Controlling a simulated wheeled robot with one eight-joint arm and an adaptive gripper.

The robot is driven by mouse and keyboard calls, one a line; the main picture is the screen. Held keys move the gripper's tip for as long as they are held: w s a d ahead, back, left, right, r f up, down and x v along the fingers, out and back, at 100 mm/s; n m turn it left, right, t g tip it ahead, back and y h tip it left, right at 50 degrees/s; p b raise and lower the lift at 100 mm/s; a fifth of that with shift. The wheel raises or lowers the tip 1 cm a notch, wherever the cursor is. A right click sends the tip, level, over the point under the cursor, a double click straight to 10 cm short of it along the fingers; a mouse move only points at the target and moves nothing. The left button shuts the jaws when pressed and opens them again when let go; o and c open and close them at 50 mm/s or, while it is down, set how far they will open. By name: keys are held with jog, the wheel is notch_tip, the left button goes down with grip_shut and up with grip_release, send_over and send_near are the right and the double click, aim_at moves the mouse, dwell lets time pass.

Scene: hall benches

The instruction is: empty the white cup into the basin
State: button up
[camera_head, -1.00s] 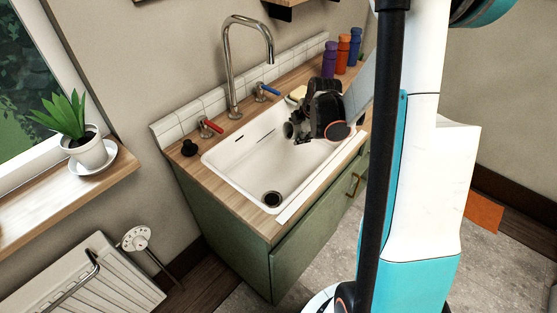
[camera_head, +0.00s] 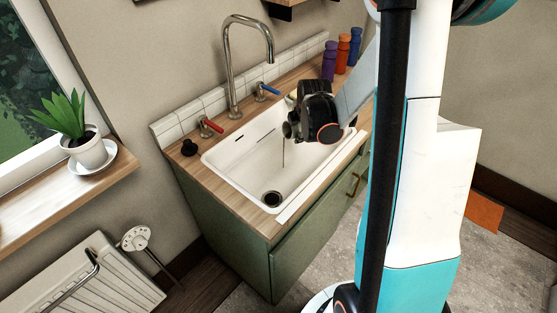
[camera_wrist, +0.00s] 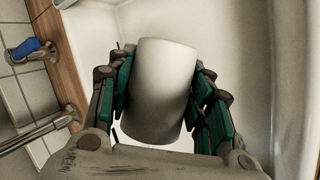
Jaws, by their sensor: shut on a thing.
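The white cup (camera_wrist: 160,92) fills the middle of the wrist view, with my gripper's teal-lined fingers on both sides of it. My gripper (camera_head: 290,130) is shut on the cup and hangs over the white basin (camera_head: 240,165). In the head view the cup is mostly hidden by the gripper. A thin dark stream (camera_head: 283,155) falls from below the gripper's tip into the basin, so the cup appears tipped. The cup's inside and what is left in it are hidden. The basin wall also shows in the wrist view (camera_wrist: 237,45).
A tall chrome faucet (camera_head: 229,65) stands behind the basin, between a red-handled tap (camera_head: 210,125) and a blue-handled tap (camera_head: 266,91). A black stopper (camera_head: 189,148) sits on the left of the counter. Purple, orange and blue bottles (camera_head: 343,54) stand at the far right.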

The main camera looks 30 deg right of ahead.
jog(key=shift+a, duration=0.1)
dwell(0.3)
jog(key=shift+r+h, duration=0.2)
jog(key=shift+h, duration=0.2)
jog(key=shift+r+h, duration=0.2)
jog(key=shift+h, duration=0.1)
